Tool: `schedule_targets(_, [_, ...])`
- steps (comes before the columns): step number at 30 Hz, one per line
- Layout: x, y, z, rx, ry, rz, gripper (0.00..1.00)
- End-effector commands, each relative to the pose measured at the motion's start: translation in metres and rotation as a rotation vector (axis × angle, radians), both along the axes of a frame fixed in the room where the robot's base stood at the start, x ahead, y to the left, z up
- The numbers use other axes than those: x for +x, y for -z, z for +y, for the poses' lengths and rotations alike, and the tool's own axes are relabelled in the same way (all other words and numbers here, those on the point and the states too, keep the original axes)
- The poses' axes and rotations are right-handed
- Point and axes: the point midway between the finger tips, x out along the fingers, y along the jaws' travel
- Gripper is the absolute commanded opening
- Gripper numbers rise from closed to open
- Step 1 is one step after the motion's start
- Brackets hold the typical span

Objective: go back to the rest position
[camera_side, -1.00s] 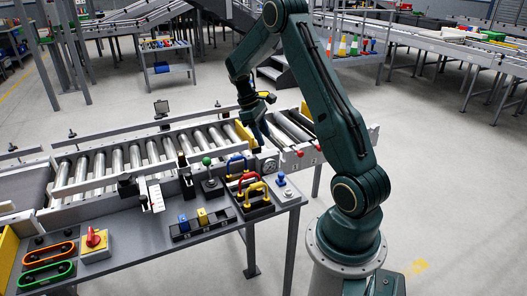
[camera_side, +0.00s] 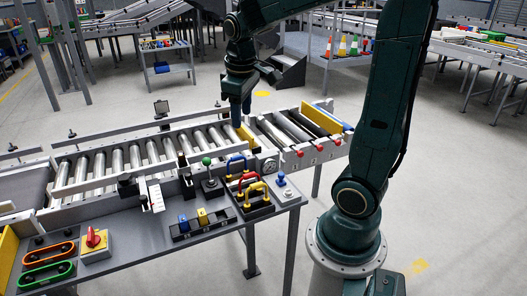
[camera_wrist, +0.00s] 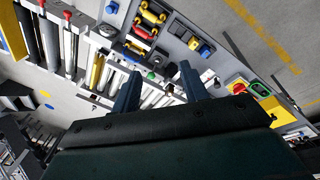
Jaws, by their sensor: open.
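My gripper (camera_side: 241,112) hangs above the roller conveyor, fingers pointing down, near the yellow plate (camera_side: 247,135) in the side view. Its height above the rollers is hard to judge. In the wrist view the two dark blue fingers of my gripper (camera_wrist: 158,86) stand apart with nothing held between them. My arm rises at the right of the side view, and its elbow is cut off by the top edge.
The roller conveyor (camera_side: 134,157) runs beneath. The front bench (camera_side: 138,232) carries red, blue and yellow handles (camera_side: 250,186), a green knob (camera_side: 207,161), a red switch on a yellow box (camera_side: 95,241) and orange and green loops. Open floor lies to the right.

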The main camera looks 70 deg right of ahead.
Motion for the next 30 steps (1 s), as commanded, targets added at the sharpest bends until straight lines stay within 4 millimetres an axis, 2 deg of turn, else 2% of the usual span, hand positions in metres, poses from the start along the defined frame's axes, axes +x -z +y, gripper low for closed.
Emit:
schedule_targets(3, [-0.013, -0.012, 0.023, 0.005, -0.010, -0.061, 0.44])
schedule_targets(9, [-0.036, -0.024, 0.056, 0.026, -0.019, -0.156, 0.44])
schedule_targets(18, [-0.076, -0.030, 0.100, 0.083, -0.038, -0.290, 0.44])
schedule_targets(24, [-0.099, -0.028, 0.120, 0.126, -0.048, -0.359, 0.44])
schedule_targets(30, [-0.110, -0.025, 0.128, 0.150, -0.053, -0.387, 0.44])
